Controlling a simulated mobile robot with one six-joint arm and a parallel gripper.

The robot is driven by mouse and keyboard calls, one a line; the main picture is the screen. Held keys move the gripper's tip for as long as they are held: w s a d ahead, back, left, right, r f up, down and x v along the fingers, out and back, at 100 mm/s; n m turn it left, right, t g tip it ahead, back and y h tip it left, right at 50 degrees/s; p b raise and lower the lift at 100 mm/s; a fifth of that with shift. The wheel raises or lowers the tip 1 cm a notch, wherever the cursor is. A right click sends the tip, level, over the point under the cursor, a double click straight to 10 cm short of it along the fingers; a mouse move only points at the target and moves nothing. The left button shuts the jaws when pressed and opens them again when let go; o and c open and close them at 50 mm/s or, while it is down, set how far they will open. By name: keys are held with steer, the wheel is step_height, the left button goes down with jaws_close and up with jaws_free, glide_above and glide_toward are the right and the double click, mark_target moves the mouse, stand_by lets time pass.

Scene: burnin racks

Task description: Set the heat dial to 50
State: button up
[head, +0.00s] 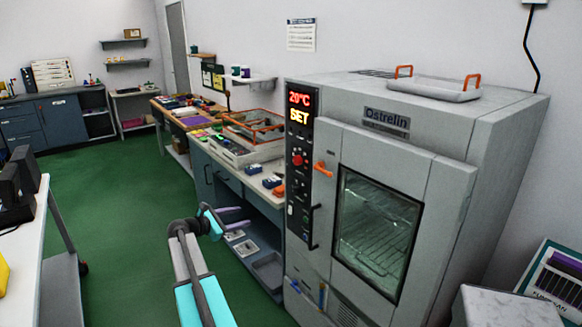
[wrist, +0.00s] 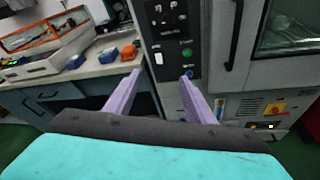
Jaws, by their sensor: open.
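The grey oven labelled Ostrelin (head: 455,150) stands at the right in the head view. Its display (head: 300,107) reads 20°C in red with SET in yellow below. A round red knob (head: 297,160) on the black control panel (head: 299,205) looks like the heat dial; its markings are too small to read. In the wrist view the lower part of the panel (wrist: 172,35) shows, with a green button (wrist: 187,52) and a blue one (wrist: 188,75). My gripper (head: 246,216) is open and empty, in front of the bench left of the oven; its purple fingers (wrist: 161,76) point toward the panel's lower end.
An orange door lever (head: 322,169) sticks out right of the panel, with a black handle (head: 315,227) below. The bench (head: 225,172) left of the oven holds blue and orange items and an orange-framed tray. Green floor (head: 110,215) is clear at left, beside a white table (head: 25,245).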

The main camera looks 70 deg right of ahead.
mark_target(295, 161)
steer(key=s+d+r+g+h, duration=0.1)
steer(key=s+d+r, duration=0.2)
steer(key=d+r, duration=0.2)
steer(key=s+d+r+g+h, duration=0.1)
steer(key=s+d+r, duration=0.3)
steer(key=r, duration=0.6)
steer(key=shift+d+r+n+g, duration=0.4)
steer(key=shift+d, duration=0.05)
steer(key=shift+d, duration=0.15)
steer(key=p+x, duration=0.3)
steer(key=x, duration=1)
steer(key=shift+s+d+p, duration=0.15)
steer(key=shift+d+p, duration=0.05)
steer(key=shift+p, duration=0.15)
steer(key=c, duration=0.9)
steer(key=shift+a, duration=0.35)
steer(key=shift+c, duration=0.9)
steer(key=shift+d+f, duration=0.1)
steer(key=shift+d, duration=0.2)
